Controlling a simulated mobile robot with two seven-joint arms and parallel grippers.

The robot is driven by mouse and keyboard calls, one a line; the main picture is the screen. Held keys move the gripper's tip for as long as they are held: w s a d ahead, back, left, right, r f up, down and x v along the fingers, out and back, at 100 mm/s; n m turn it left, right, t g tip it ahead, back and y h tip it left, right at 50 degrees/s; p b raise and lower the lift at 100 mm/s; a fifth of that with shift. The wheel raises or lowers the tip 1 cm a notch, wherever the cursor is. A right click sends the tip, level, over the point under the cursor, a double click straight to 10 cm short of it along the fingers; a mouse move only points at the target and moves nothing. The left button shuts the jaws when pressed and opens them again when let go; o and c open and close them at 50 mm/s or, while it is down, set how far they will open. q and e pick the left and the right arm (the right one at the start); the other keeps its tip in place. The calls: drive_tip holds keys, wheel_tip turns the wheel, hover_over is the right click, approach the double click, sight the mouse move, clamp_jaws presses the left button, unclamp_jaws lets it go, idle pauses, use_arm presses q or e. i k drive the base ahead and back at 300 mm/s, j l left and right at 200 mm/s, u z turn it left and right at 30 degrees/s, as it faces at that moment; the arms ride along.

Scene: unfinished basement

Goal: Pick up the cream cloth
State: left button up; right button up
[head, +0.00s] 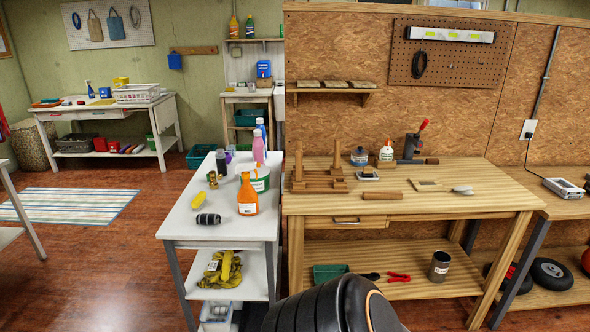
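I cannot pick out a cream cloth for certain in the head view. A small flat tan piece with a paler middle (429,185) lies on the wooden workbench (500,200); I cannot tell whether it is cloth. A small pale grey-white item (463,190) lies to its right, too small to identify. Neither of my grippers is in view. A dark rounded part at the bottom middle seems to be mine and hides some floor.
A white table (185,222) at centre-left holds an orange bottle (247,195), other bottles and a dark can (208,219). A white bench (165,128) with a basket (137,93) stands at the far left. The floor beside the striped rug (68,205) is clear.

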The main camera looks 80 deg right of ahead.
sight(466, 190)
drive_tip(key=k+z, duration=0.1)
drive_tip(key=z, duration=3.55)
